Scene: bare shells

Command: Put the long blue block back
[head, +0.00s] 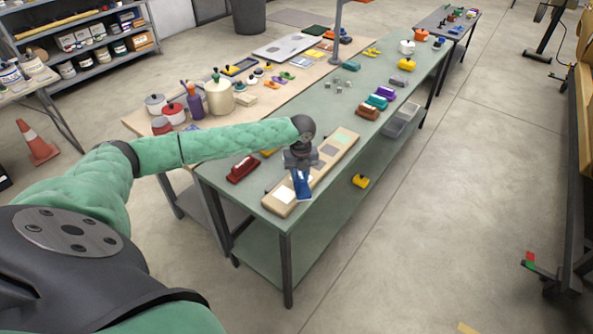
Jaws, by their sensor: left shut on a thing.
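My left gripper (301,169) is shut on the long blue block (302,187). The block hangs upright or nearly so below the fingers, over the near part of a long wooden board (315,179). I cannot tell whether its lower end touches the board. The board lies on the green table (240,198) and has coloured squares: a white one (285,195) at the near end, a grey one (328,150) and a pale green one (342,138) farther along. My wrist and fingers hide part of the board's middle. My right gripper is not in view.
A dark red block (242,169) lies left of the board, with a yellow one (268,152) partly behind my arm. Brown (368,112), teal (377,101) and purple (386,93) blocks stand farther back. A grey bin (402,120) is at the right edge. A yellow block (360,181) is on the lower shelf.

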